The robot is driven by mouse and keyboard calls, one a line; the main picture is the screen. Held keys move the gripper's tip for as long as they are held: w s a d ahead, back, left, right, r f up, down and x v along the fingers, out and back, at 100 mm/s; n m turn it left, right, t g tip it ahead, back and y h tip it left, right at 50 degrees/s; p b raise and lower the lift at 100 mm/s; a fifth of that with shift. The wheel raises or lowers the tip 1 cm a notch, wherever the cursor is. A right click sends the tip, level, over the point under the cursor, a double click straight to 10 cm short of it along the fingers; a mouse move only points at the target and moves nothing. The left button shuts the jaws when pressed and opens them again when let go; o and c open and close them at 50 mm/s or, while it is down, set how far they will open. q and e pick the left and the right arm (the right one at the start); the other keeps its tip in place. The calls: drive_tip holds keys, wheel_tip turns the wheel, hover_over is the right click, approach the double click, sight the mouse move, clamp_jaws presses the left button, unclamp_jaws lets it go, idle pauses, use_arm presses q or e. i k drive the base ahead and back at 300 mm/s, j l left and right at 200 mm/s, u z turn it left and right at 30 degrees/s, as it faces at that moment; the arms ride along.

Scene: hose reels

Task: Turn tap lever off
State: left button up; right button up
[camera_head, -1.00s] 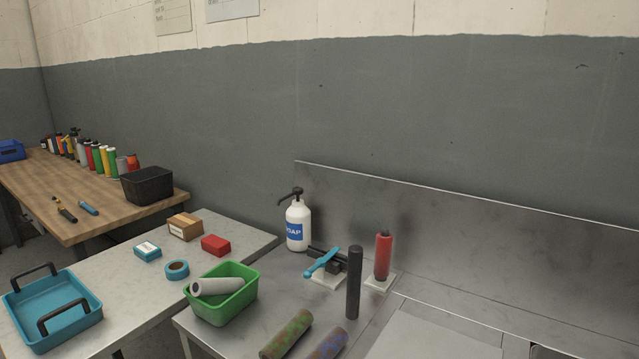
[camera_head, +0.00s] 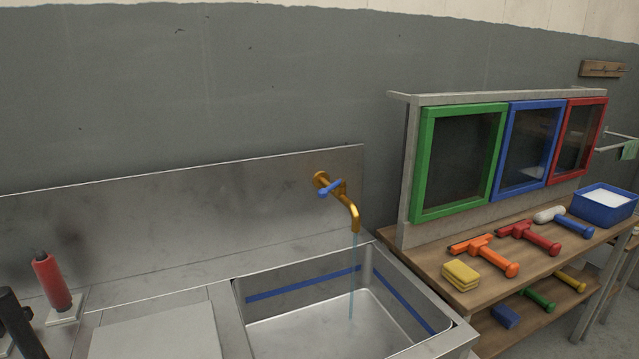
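A brass tap (camera_head: 349,208) comes out of the metal backsplash above the sink. Its blue lever (camera_head: 330,188) sits on top of the tap body and points out to both sides at a slant. A thin stream of water (camera_head: 352,275) runs from the spout down into the steel sink basin (camera_head: 290,316), which has a blue stripe around its inner walls. Neither of my grippers is in view.
A red cylinder on a white base (camera_head: 52,283) and a dark upright cylinder (camera_head: 15,325) stand left of the sink. Right of it, a wooden bench (camera_head: 430,258) holds yellow sponges (camera_head: 461,275), several squeegee-like tools and a blue tub (camera_head: 604,206) below framed panes (camera_head: 458,160).

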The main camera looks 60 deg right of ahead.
sight(322, 193)
drive_tip(key=z, duration=1.85)
